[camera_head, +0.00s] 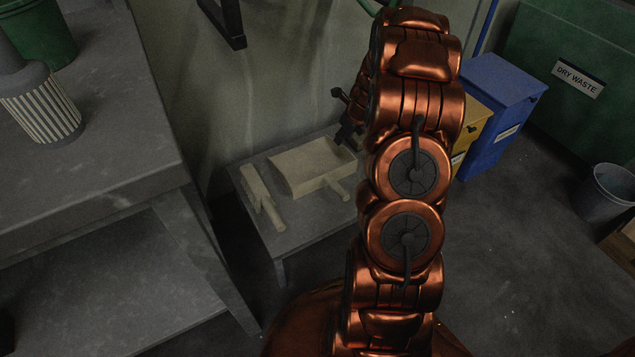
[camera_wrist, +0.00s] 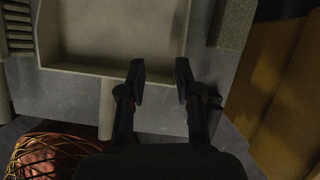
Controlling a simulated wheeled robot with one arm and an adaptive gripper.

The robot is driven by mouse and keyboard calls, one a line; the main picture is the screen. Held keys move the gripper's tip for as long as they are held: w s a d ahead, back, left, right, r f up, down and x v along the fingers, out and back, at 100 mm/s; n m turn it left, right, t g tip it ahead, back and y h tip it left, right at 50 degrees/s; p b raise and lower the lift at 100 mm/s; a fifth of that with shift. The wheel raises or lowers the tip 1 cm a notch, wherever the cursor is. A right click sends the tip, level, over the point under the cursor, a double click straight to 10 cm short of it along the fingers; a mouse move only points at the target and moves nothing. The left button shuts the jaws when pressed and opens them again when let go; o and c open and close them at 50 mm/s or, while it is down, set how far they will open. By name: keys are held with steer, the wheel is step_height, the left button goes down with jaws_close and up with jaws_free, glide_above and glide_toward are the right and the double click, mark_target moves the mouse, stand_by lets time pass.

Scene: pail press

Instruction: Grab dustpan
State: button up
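The dustpan (camera_head: 305,168) is a beige, shallow scoop lying on a small grey table, its short handle (camera_head: 338,190) pointing to the lower right. In the wrist view the dustpan (camera_wrist: 120,30) fills the upper left, with its handle (camera_wrist: 106,108) pointing down. My gripper (camera_wrist: 161,78) is open and empty. The handle is left of both fingers. In the head view my gripper (camera_head: 347,132) is partly hidden by my arm. Contact cannot be told.
A beige hand brush (camera_head: 261,196) lies left of the dustpan on the small table (camera_head: 305,235). A larger grey workbench (camera_head: 150,130) stands at left. Yellow (camera_head: 474,122) and blue (camera_head: 497,95) bins stand right of my arm. The floor at right is clear before a grey bucket (camera_head: 606,192).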

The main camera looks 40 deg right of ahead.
steer(key=m+b, duration=0.1)
steer(key=m, duration=0.1)
glide_above(347, 161)
steer(key=s, duration=0.2)
steer(key=f, duration=0.5)
steer(key=shift+w, duration=0.2)
steer(key=shift+b+x, duration=0.7)
steer(key=shift+x, duration=0.55)
steer(key=b+x, duration=0.1)
steer(key=x, duration=0.1)
steer(key=s+b+x, duration=0.1)
steer(key=b+x, duration=0.1)
steer(key=shift+w+f, duration=0.1)
steer(key=shift+f, duration=0.3)
steer(key=shift+w+d+f, duration=0.1)
steer(key=shift+w+f, duration=0.05)
steer(key=shift+f, duration=0.1)
jaws_close()
